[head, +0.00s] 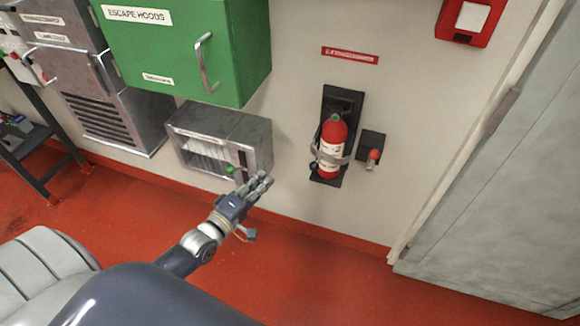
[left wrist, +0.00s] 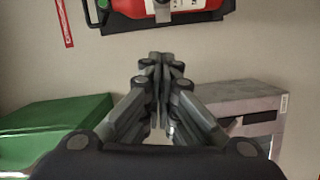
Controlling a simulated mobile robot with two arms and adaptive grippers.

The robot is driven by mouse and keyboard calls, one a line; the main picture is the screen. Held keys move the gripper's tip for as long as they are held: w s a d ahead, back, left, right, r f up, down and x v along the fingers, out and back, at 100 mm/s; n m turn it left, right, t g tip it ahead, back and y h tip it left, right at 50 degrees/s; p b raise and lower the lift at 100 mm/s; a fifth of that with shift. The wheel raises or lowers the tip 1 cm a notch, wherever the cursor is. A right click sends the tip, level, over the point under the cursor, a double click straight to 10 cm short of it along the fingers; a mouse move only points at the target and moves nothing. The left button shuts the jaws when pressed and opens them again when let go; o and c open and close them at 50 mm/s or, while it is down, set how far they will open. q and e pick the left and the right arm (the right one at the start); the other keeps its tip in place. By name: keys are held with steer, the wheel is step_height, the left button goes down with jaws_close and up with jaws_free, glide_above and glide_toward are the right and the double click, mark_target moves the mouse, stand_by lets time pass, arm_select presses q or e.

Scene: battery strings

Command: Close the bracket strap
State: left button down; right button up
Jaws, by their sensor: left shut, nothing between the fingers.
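A red fire extinguisher (head: 332,146) stands upright on a black wall bracket (head: 345,106) in the head view. A grey strap (head: 331,157) runs across the front of its body; I cannot tell whether its catch is fastened. In the left wrist view the extinguisher (left wrist: 210,8) lies across the top edge, with part of the strap (left wrist: 163,14) over it. My left gripper (head: 265,182) is to the left of and below the extinguisher, apart from it. Its fingers are together and empty, and they also show in the left wrist view (left wrist: 161,62). My right gripper is not in view.
A green escape-hood cabinet (head: 188,45) and a grey open-fronted box (head: 222,132) are on the wall at left. A small black holder with a red-topped item (head: 373,156) is right of the extinguisher. A grey cabinet (head: 500,180) stands at far right. Red floor (head: 320,285) is clear.

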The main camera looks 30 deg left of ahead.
arm_select(q)
steer(key=w+d+f+p, duration=0.1)
steer(key=w+d, duration=0.4)
steer(key=w, duration=0.5)
steer(key=shift+w+d, duration=0.15)
steer(key=shift+f, duration=0.1)
steer(key=d, duration=0.2)
steer(key=shift+d, duration=0.4)
steer(key=shift+a+p, duration=0.1)
steer(key=shift+p, duration=0.2)
